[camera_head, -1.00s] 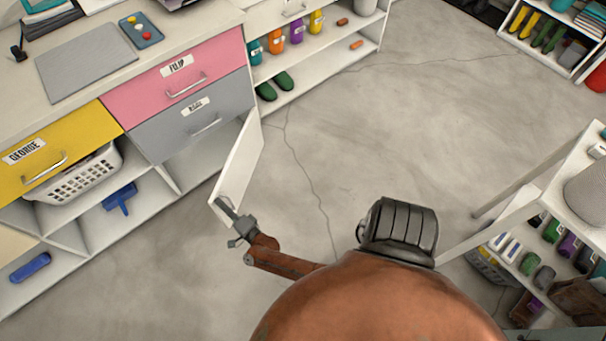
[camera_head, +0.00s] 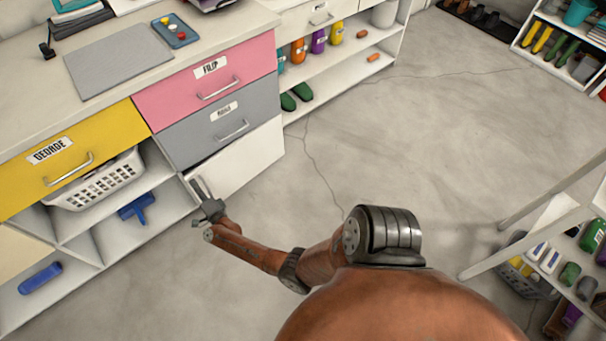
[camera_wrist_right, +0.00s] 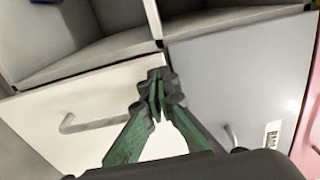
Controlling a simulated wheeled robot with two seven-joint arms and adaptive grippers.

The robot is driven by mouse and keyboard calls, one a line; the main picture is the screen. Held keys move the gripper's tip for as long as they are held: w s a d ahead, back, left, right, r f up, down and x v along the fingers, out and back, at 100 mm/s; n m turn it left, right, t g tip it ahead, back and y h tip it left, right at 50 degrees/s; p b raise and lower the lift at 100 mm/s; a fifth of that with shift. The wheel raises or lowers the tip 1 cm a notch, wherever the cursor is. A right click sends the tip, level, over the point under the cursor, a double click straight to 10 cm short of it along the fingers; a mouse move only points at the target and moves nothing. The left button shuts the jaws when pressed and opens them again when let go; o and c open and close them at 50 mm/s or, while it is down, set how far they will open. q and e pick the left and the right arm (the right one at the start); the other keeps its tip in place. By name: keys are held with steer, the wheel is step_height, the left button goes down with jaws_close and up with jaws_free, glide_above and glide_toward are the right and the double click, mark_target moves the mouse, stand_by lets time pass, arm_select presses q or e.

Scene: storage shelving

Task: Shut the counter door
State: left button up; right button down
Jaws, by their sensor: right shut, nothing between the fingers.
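The counter door (camera_head: 248,160) is a white panel below the grey drawer (camera_head: 218,126). It lies almost in line with the counter front; a narrow dark gap shows near its upper left edge, and I cannot tell if it is fully flush. In the right wrist view the door (camera_wrist_right: 45,105) has a metal bar handle (camera_wrist_right: 88,122). My right gripper (camera_head: 199,188) is shut and empty at the door's left end. In the wrist view its fingertips (camera_wrist_right: 158,84) are in front of the door's edge; contact cannot be told. My left gripper is not in view.
The pink drawer (camera_head: 205,82) and yellow drawer (camera_head: 70,155) are shut. Open shelves hold a white basket (camera_head: 100,185) and blue items left of the door. A shelf rack (camera_head: 530,235) stands at the right. The floor between is clear.

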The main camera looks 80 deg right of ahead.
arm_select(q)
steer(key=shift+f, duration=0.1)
arm_select(e)
steer(key=shift+w+d, duration=0.1)
steer(key=shift+w, duration=0.2)
steer(key=shift+s, duration=0.1)
steer(key=shift+s+a, duration=0.3)
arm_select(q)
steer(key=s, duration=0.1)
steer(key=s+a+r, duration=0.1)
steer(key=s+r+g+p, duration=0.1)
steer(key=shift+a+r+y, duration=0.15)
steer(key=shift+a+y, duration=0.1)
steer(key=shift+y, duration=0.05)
arm_select(e)
steer(key=w+a, duration=0.2)
steer(key=a, duration=0.9)
steer(key=shift+w, duration=0.15)
